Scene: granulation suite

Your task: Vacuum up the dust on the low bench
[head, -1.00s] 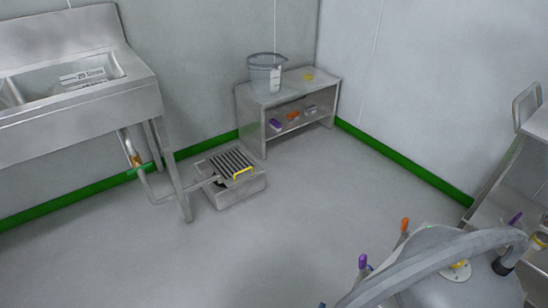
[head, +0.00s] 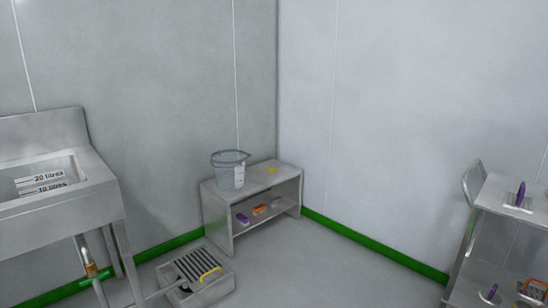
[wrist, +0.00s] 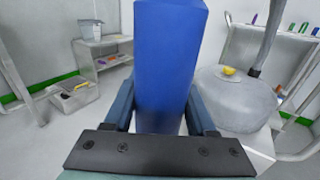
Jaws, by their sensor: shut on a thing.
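The low bench (head: 285,176) is a small steel unit with an open shelf in the corner. A yellow patch (head: 272,170) that looks like the dust lies on its top, right of a clear bucket. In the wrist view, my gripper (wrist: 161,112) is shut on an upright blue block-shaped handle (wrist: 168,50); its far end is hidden. The vacuum's rounded grey body (wrist: 225,103), with a grey hose (wrist: 269,40), stands right of the handle. The bench (wrist: 105,68) is well beyond my gripper, at upper left. The head view does not show my gripper.
The clear bucket (head: 230,175) stands on the bench's left part. Purple and orange items sit on its shelf. A grated steel box (head: 203,290) is on the floor before it. A sink (head: 100,185) is left, a steel cart (head: 505,205) right.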

